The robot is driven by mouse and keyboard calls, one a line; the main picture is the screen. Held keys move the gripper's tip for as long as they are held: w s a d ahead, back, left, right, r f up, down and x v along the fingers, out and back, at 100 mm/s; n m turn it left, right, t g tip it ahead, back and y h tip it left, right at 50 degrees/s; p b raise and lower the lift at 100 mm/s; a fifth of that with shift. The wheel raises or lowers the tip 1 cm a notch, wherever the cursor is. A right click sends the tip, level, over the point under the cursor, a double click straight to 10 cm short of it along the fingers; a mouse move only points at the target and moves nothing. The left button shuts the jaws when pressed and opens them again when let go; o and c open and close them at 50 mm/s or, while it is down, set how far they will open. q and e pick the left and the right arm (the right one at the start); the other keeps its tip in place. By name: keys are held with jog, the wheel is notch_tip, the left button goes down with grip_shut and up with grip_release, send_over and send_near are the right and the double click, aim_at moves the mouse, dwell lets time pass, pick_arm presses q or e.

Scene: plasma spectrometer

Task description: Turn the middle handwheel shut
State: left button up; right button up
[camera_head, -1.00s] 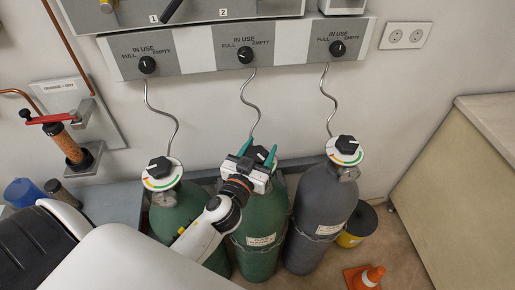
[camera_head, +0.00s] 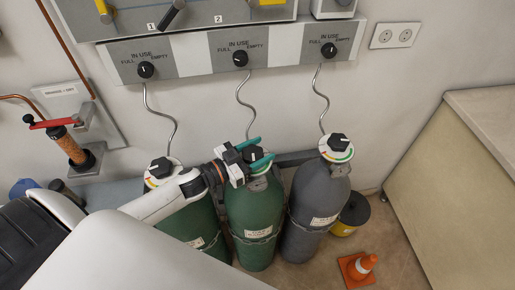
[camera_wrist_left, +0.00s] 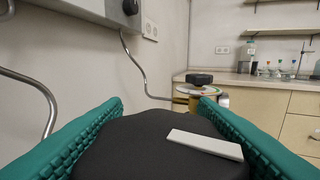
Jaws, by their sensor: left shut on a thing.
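The middle handwheel (camera_head: 255,155) is a black knob on top of the middle green cylinder (camera_head: 252,212). My left gripper (camera_head: 258,152) has its teal fingers on either side of this knob and is shut on it. In the left wrist view the black handwheel (camera_wrist_left: 140,150) fills the space between the fingers (camera_wrist_left: 162,106), and a white bar marks its top. The dial under the knob is mostly hidden. My left arm comes in from the left, across the left cylinder. My right gripper is not in view.
The left handwheel (camera_head: 160,167) is close to my left arm. The right handwheel (camera_head: 337,142) tops a grey cylinder (camera_head: 313,215). Thin pipes rise to a wall panel (camera_head: 190,55). An orange cone (camera_head: 358,268) and a yellow-black bucket (camera_head: 350,215) stand at the right.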

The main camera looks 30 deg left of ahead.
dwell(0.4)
pick_arm(q)
jog(key=o, duration=1)
jog(key=shift+w, duration=0.1)
jog(key=shift+s+a+f, duration=0.15)
jog(key=shift+s+a, duration=0.1)
jog(key=shift+s, duration=0.25)
jog(key=b+v, duration=0.2)
jog(key=v, duration=0.9)
jog(key=shift+w, duration=0.1)
